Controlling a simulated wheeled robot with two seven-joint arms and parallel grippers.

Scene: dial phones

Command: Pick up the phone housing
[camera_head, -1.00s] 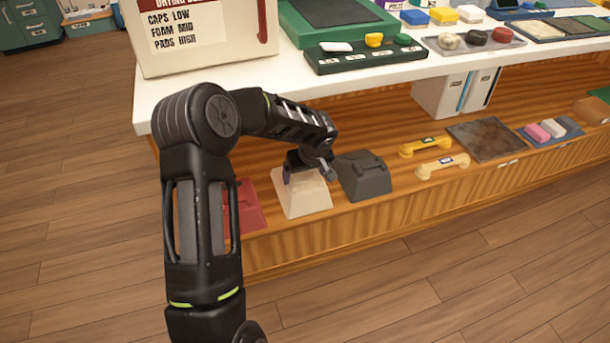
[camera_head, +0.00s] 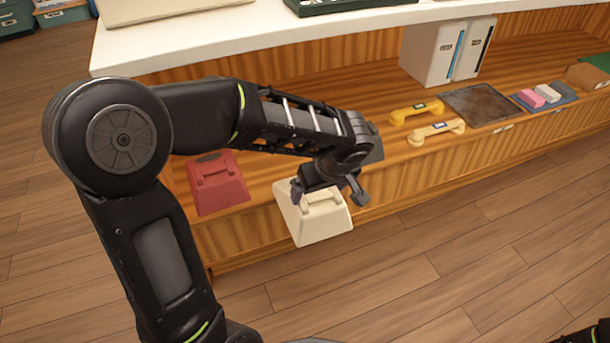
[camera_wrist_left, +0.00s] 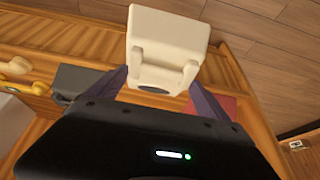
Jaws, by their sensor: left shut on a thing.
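The cream phone housing (camera_head: 318,222) hangs from my left gripper (camera_head: 312,192), in front of the wooden shelf's front edge in the head view. My left gripper is shut on its top. In the left wrist view the cream housing (camera_wrist_left: 165,48) sits between the two purple-grey fingers (camera_wrist_left: 158,85), with its cradle prongs facing the camera. A red phone housing (camera_head: 217,184) stands on the shelf to the left. A dark grey housing (camera_head: 376,143) is mostly hidden behind my wrist; it also shows in the left wrist view (camera_wrist_left: 76,80).
The white counter (camera_head: 240,42) overhangs above my left forearm. The floor in front is clear.

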